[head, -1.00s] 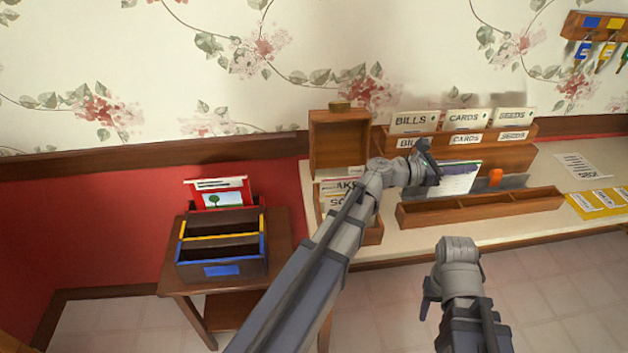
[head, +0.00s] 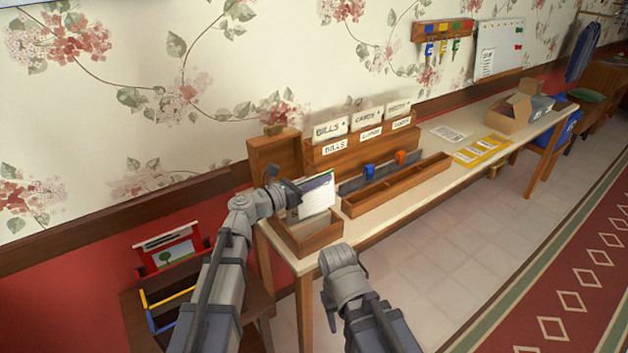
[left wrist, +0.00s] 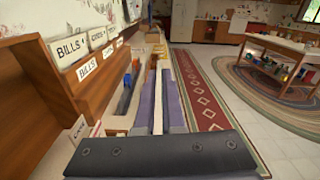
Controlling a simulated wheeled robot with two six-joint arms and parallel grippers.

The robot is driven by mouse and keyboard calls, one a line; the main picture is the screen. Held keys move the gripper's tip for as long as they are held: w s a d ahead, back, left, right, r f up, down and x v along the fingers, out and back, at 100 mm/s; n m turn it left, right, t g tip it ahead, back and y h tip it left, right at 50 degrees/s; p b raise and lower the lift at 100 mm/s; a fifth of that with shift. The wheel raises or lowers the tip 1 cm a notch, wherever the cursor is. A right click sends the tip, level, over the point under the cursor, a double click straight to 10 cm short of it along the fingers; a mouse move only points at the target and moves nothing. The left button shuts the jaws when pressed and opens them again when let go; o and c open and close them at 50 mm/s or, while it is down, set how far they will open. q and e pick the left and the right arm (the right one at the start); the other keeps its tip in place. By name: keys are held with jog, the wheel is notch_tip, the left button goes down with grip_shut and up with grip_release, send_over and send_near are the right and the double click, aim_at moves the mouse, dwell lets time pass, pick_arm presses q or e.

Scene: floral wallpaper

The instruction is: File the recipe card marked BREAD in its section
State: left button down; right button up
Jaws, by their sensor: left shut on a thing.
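In the left wrist view the held card (left wrist: 158,100) shows edge-on, and a white tab with partly readable letters (left wrist: 77,130) shows low at the left. The card and my arm hide most of the box's inside. My right gripper (head: 328,308) is in front of the table, its fingertips unclear.
The box's raised lid (head: 272,153) stands behind it. A wooden sorter (head: 350,150) labelled BILLS and CARDS is to the right, with a long wooden tray (head: 395,188) in front. A dark rack with blue and yellow edges (head: 165,290) stands at lower left.

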aim_at(321, 191)
pick_arm(q)
jog(key=shift+f, duration=0.2)
jog(key=shift+d+f+b, duration=0.1)
jog(key=shift+f+b, duration=1.6)
jog(key=shift+b, duration=0.15)
jog(key=shift+f, duration=0.15)
jog(key=shift+f+b, duration=3.25)
jog(key=shift+b, duration=0.15)
jog(key=c, duration=1)
grip_release()
jog(key=shift+o, duration=0.2)
